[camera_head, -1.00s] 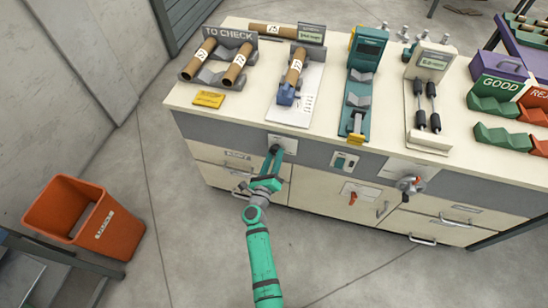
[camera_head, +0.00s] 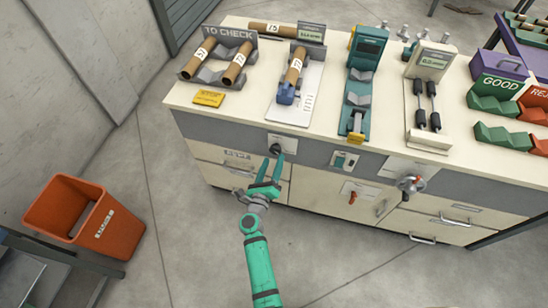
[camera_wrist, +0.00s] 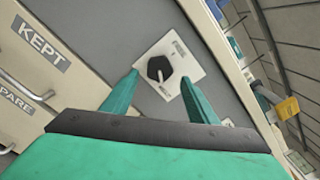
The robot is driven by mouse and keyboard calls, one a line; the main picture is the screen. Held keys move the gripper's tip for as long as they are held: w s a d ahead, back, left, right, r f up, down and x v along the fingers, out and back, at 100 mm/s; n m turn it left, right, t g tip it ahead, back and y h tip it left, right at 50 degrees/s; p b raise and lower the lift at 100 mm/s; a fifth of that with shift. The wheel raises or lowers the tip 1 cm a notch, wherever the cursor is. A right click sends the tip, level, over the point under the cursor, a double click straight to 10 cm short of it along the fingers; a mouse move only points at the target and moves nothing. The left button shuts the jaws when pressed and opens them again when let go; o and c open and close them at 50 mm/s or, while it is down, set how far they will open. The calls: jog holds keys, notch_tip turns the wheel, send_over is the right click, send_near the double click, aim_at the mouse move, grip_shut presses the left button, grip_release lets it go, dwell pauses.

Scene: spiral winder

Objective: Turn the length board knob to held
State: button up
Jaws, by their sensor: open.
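The knob (camera_wrist: 160,69) is black with a white pointer line and sits on a white plate (camera_wrist: 190,69) with small lettering too small to read. In the head view, the knob (camera_head: 277,148) is on the bench's grey front panel, below the length board (camera_head: 305,98) that holds a brown tube. My gripper (camera_head: 270,162) is open and empty just in front of the knob, apart from it. In the wrist view, the green fingers of my gripper (camera_wrist: 160,82) stand on either side of and short of the knob.
A second panel with a switch (camera_head: 344,162), a red-handled control (camera_head: 353,195) and a valve-like knob (camera_head: 411,184) lie to the right. Drawers are below; one is labelled KEPT (camera_wrist: 43,43). An orange bin (camera_head: 110,228) stands at left. The floor before the bench is clear.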

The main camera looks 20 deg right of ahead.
jog(key=v, duration=0.7)
jog(key=shift+s+a, duration=0.2)
jog(key=shift+a, duration=0.1)
jog(key=s+a+r+n+y, duration=0.3)
jog(key=s+a+r+n, duration=0.1)
jog(key=s+n, duration=0.7)
jog(key=s+a+r+n+y, duration=0.3)
jog(key=s+a+r+n, duration=0.1)
jog(key=s+n, duration=0.8)
jog(key=s+a+r+n+y, duration=0.4)
jog(key=s+a+r+n, duration=0.1)
jog(key=s+n, duration=0.6)
jog(key=shift+s+r+n, duration=0.3)
jog(key=shift+s+r, duration=0.35)
jog(key=shift+r, duration=0.2)
